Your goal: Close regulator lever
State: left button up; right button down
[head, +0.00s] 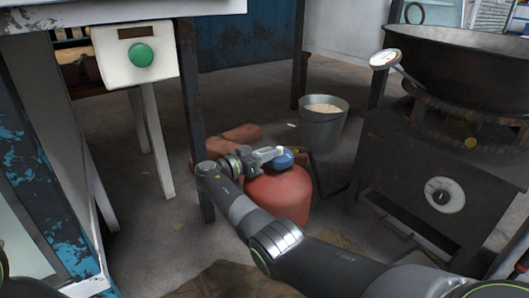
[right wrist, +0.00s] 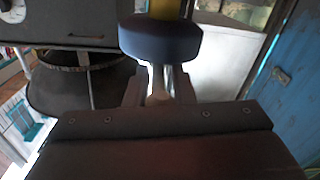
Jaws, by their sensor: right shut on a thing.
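The red gas cylinder (head: 280,192) stands on the floor in the middle of the head view. A blue regulator (head: 284,161) sits on top of it. My right gripper (head: 266,156) reaches in from the lower right and is at the regulator's left side. In the right wrist view, the regulator (right wrist: 160,38) is a dark blue disc just beyond the fingers. My right gripper (right wrist: 158,88) is shut on a pale, narrow piece, which looks like the regulator lever (right wrist: 159,82). The fingers hide part of the lever, so its exact angle cannot be told. My left gripper is out of view.
A metal bucket (head: 323,125) stands behind the cylinder, with brick-like blocks (head: 233,142) to the left. A stove (head: 420,170) with a large pan (head: 450,68) is at right. A table leg (head: 191,110) rises close to my right wrist. A hose (head: 316,175) runs right of the cylinder.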

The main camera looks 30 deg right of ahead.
jog(key=shift+d+r+g, duration=0.1)
jog(key=shift+d+g, duration=0.1)
jog(key=shift+g, duration=0.1)
dwell(0.4)
jog(key=c, duration=1.3)
grip_release()
jog(key=shift+s+d, duration=0.1)
jog(key=shift+d, duration=0.05)
jog(key=shift+a, duration=0.2)
